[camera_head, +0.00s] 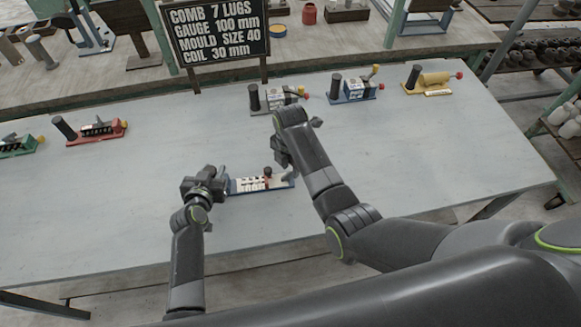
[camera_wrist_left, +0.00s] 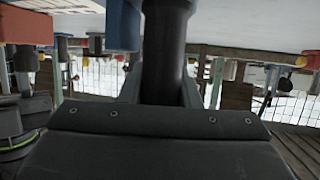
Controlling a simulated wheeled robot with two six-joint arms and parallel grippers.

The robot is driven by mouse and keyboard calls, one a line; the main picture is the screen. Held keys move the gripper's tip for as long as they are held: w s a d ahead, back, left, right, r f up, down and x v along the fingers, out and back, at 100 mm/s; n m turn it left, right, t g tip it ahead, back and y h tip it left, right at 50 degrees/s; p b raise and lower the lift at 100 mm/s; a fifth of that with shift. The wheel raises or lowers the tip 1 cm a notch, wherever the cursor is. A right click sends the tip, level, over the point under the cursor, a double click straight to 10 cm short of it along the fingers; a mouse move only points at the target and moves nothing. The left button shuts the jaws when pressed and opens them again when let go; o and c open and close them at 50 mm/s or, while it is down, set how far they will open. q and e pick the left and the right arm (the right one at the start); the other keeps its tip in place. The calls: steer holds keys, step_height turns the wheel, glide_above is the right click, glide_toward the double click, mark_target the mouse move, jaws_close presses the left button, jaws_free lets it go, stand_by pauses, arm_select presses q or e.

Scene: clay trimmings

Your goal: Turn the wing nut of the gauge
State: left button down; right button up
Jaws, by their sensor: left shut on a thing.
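The gauge (camera_head: 248,186) is a pale, marked block on a blue base, lying on the grey table in front of me. A small dark red knob (camera_head: 268,171) stands on it; I cannot make out clearly whether this is the wing nut. My left gripper (camera_head: 221,181) is shut on the gauge's dark upright handle at its left end. In the left wrist view, this dark round handle (camera_wrist_left: 166,50) sits between the fingers. My right gripper (camera_head: 284,163) is just above the gauge's right end; its fingers are partly hidden by my own wrist, so its opening is unclear.
Similar devices stand behind: a grey one (camera_head: 271,104), a blue one (camera_head: 352,97) and a yellow one (camera_head: 431,86). A red one (camera_head: 92,135) and a green one (camera_head: 17,148) stand at left. A lettered sign (camera_head: 218,35) stands behind. The table (camera_head: 420,150) is clear at right.

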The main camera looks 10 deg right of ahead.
arm_select(q)
steer(key=shift+s+f, duration=0.1)
steer(key=shift+f, duration=0.15)
arm_select(e)
steer(key=shift+f, duration=0.55)
jaws_close()
